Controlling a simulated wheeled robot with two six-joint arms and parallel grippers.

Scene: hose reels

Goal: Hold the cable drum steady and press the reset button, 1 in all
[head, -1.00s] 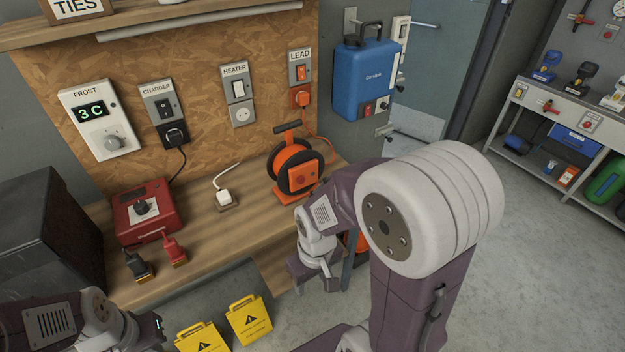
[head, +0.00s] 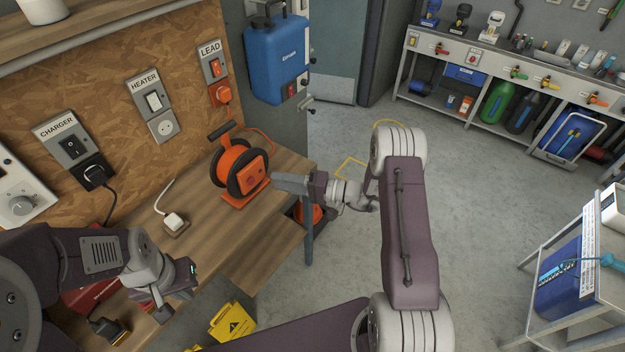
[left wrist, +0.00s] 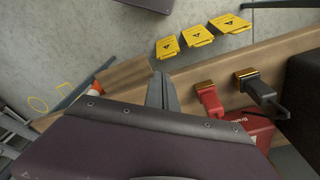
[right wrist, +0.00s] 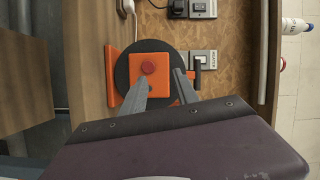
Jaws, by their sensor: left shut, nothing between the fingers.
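The orange and black cable drum (head: 238,172) stands upright on the wooden bench. The right wrist view shows its black disc, its orange front plate and the red round reset button (right wrist: 148,67) on that plate. My right gripper (head: 276,182) is just right of the drum, pointing at it. In the right wrist view its fingers (right wrist: 160,77) are parted and empty, with the button near the left fingertip; I cannot tell whether they touch. My left gripper (head: 160,300) is shut and empty over the bench's front part. Its closed fingers also show in the left wrist view (left wrist: 160,76).
The drum's lead goes to an orange plug (head: 221,95) under the LEAD switch. A white plug (head: 174,222) lies on the bench left of the drum. A red box (left wrist: 245,127) with red and black clamps is near my left gripper. Yellow signs (left wrist: 200,35) stand on the floor.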

